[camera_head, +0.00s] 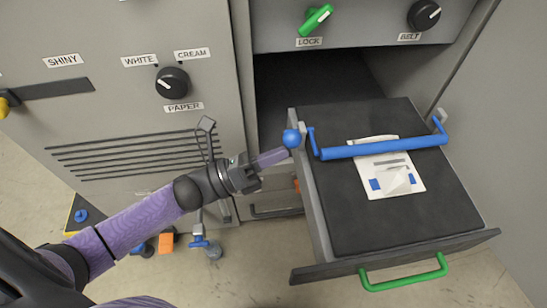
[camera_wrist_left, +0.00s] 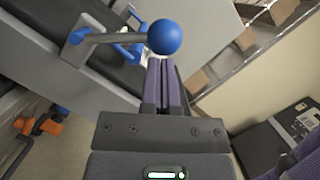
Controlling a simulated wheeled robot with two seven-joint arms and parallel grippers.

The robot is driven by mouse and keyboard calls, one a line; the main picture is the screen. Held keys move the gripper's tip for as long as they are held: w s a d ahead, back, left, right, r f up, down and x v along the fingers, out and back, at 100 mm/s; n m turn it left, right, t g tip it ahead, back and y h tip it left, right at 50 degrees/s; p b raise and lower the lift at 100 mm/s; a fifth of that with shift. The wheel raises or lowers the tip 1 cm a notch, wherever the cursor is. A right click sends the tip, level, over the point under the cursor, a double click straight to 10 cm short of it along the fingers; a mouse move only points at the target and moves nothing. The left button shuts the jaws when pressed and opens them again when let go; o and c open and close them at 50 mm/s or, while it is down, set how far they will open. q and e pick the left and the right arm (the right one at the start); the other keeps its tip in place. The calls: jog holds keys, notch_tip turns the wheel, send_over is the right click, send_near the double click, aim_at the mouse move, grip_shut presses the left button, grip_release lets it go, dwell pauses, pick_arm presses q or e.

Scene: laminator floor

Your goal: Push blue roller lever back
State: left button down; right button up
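The blue roller lever ends in a round blue ball (camera_head: 291,138) at the left side of the pulled-out drawer. In the left wrist view the ball (camera_wrist_left: 164,37) sits on a grey bent rod straight ahead of the fingertips. My left gripper (camera_head: 284,155) has its purple fingers together with nothing between them. Its tips (camera_wrist_left: 163,65) are right at the ball, just below it in the picture; I cannot tell whether they touch. A blue roller bar (camera_head: 380,148) crosses the drawer top. My right gripper is not in view.
The dark drawer bed (camera_head: 355,220) holds a white packet (camera_head: 385,185) with blue marks under the bar. A green handle (camera_head: 405,275) is on its front. The cabinet panel carries a black paper knob (camera_head: 172,83) and a green lock knob (camera_head: 317,19). Orange and blue valves stand low down.

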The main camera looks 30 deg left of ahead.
pick_arm(q)
jog(key=w+r+n+y+p, duration=0.1)
jog(key=n+p, duration=0.1)
jog(key=w+a+r+n+p, duration=0.1)
jog(key=n, duration=0.1)
jog(key=w+a+r+n+y+p, duration=0.1)
jog(key=r+n+p, duration=0.1)
jog(key=n, duration=0.1)
jog(key=shift+y+p, duration=0.3)
jog(key=shift+p, duration=0.05)
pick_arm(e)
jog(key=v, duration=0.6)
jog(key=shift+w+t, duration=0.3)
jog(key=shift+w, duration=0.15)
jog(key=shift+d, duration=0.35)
